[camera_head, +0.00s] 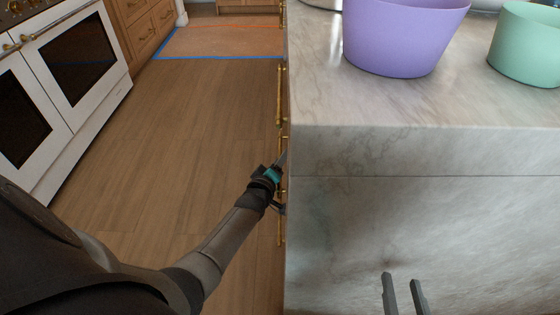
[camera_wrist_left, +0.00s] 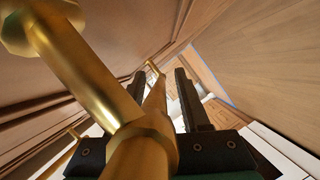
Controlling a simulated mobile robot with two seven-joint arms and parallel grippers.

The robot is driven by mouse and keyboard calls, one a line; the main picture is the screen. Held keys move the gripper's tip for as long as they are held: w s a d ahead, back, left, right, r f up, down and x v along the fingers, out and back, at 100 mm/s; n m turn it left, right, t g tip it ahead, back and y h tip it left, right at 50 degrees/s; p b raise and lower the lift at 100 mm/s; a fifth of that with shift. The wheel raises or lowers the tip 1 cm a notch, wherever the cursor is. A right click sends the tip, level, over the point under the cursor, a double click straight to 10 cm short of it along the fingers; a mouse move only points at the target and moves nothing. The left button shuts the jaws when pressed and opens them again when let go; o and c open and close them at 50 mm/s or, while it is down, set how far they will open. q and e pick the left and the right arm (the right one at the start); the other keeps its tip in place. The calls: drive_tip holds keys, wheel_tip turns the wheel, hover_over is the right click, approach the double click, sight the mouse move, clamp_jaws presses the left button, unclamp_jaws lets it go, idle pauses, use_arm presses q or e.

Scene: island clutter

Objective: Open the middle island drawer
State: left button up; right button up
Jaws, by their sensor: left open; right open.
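The island's drawer side is seen almost edge-on in the head view, with brass handles (camera_head: 280,228) along it. My left gripper (camera_head: 283,160) is beside this side, at a handle. In the left wrist view its fingers (camera_wrist_left: 161,76) are apart. A brass bar (camera_wrist_left: 155,103) shows between them, and a thick brass handle part (camera_wrist_left: 80,65) crosses close to the camera. I cannot tell whether the fingers touch the bar, nor which drawer it belongs to. The drawer fronts (camera_wrist_left: 90,42) appear closed. My right gripper (camera_head: 405,292) is open and empty before the island's marble end.
A purple bowl (camera_head: 403,38) and a mint green bowl (camera_head: 528,45) stand on the marble island top (camera_head: 330,105). A white double oven (camera_head: 75,70) is across the aisle at left.

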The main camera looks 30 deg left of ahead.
use_arm(q)
drive_tip(key=shift+c, duration=0.2)
clamp_jaws()
idle(1.3)
